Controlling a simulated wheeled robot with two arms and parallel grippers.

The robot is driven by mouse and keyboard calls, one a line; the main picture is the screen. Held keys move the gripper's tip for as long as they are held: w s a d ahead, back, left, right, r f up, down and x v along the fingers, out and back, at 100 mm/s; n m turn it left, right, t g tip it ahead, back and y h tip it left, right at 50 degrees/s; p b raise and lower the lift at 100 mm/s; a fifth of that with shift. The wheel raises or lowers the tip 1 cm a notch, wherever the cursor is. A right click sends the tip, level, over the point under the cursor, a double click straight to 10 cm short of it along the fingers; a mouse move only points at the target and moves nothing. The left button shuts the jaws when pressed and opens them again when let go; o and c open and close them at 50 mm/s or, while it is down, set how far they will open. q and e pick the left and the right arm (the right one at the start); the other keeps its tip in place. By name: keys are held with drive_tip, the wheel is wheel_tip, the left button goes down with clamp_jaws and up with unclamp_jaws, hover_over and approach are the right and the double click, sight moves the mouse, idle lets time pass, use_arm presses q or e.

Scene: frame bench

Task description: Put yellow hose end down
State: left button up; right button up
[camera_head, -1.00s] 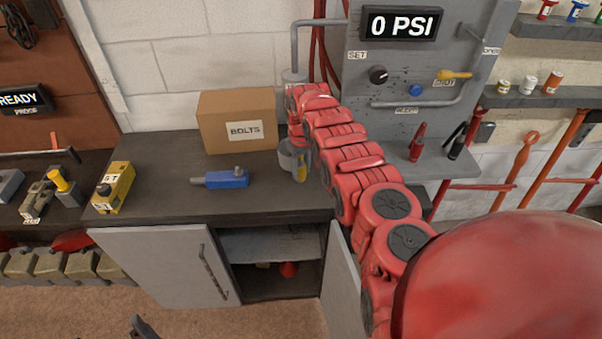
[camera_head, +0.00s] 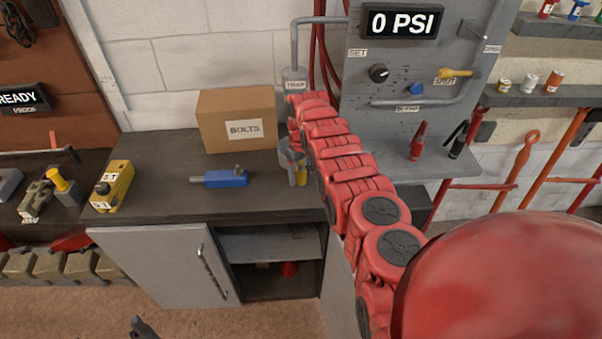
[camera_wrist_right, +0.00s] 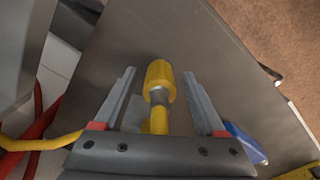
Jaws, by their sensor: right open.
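The yellow hose end (camera_wrist_right: 160,80) has a fat yellow tip and a grey collar. It lies between the fingers of my right gripper (camera_wrist_right: 159,73) in the right wrist view, with a gap on each side. The fingers are open. In the head view the yellow hose end (camera_head: 301,176) shows beside my right gripper (camera_head: 292,163), over the right part of the dark bench (camera_head: 150,160). Whether it touches the bench top is unclear. A dark tip at the bottom edge of the head view may be my left gripper (camera_head: 140,328); its jaws cannot be made out.
A cardboard BOLTS box (camera_head: 237,120) stands at the back of the bench. A blue tool (camera_head: 226,178) lies left of my right gripper, and a yellow block (camera_head: 113,187) farther left. The grey gauge panel (camera_head: 420,110) rises behind my right arm. A cabinet door (camera_head: 165,265) is below.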

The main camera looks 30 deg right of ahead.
sight(302, 163)
drive_tip(key=shift+r, duration=0.4)
wheel_tip(302, 163, up, 3)
drive_tip(key=shift+d+p, duration=0.1)
drive_tip(key=shift+p, duration=0.9)
wheel_tip(302, 163, up, 7)
drive_tip(key=b, duration=0.2)
drive_tip(key=shift+w+r+b, duration=0.1)
drive_tip(key=shift+r+b, duration=0.05)
drive_tip(key=shift+b, duration=0.15)
drive_tip(key=shift+r, duration=0.65)
